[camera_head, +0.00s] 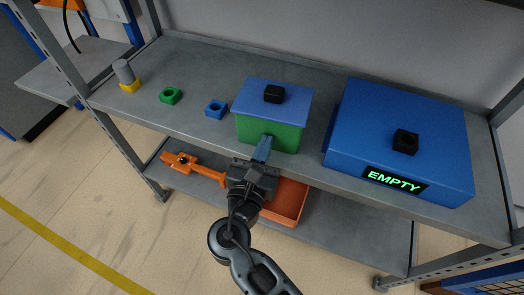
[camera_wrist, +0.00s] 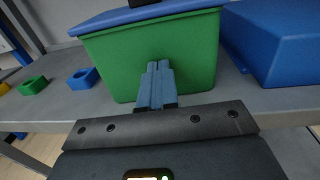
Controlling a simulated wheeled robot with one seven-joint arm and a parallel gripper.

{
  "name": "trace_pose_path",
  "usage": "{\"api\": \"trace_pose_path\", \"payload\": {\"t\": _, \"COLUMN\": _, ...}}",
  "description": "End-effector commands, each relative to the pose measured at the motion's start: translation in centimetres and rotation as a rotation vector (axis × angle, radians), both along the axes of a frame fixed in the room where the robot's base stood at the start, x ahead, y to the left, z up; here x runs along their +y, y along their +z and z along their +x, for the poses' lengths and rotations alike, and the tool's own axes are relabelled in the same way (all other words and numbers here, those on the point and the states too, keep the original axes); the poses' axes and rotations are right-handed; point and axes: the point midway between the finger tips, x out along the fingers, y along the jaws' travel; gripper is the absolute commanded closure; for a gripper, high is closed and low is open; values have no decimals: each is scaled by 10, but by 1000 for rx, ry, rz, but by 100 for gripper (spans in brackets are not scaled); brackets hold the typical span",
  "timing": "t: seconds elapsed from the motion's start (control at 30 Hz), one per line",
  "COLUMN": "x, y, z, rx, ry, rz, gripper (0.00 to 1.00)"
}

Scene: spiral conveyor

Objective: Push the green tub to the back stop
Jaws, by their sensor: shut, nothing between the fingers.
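The green tub (camera_head: 269,134) stands upright on the grey shelf with a blue lid (camera_head: 290,100) and a black knob (camera_head: 274,94) on top. In the wrist view the tub (camera_wrist: 190,55) fills the upper middle. My gripper (camera_head: 264,146) is shut and empty, its blue fingertips at the tub's front face. In the wrist view the fingers (camera_wrist: 158,68) are side by side against or just short of that face; I cannot tell if they touch. The back stop is not clearly seen; the shelf's rear edge (camera_head: 212,46) runs along the wall behind.
A large blue box (camera_head: 350,115) labelled EMPTY stands close to the tub's right. Small blue (camera_head: 216,108) and green (camera_head: 169,95) blocks and a grey cylinder in a yellow base (camera_head: 130,86) stand left. An orange tray (camera_head: 290,200) is on the lower shelf.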

Motion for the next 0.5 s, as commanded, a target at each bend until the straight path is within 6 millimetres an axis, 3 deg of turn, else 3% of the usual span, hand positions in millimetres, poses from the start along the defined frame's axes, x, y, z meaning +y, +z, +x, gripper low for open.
{"api": "trace_pose_path", "payload": {"t": 0.27, "x": 0, "y": 0, "z": 2, "rx": 0, "ry": -1, "rz": 0, "gripper": 100}}
{"api": "trace_pose_path", "payload": {"t": 0.37, "x": -4, "y": 1, "z": 15, "rx": -1, "ry": -3, "rz": 1, "gripper": 100}}
{"api": "trace_pose_path", "payload": {"t": 0.5, "x": -15, "y": 1, "z": 52, "rx": -1, "ry": -6, "rz": 1, "gripper": 100}}
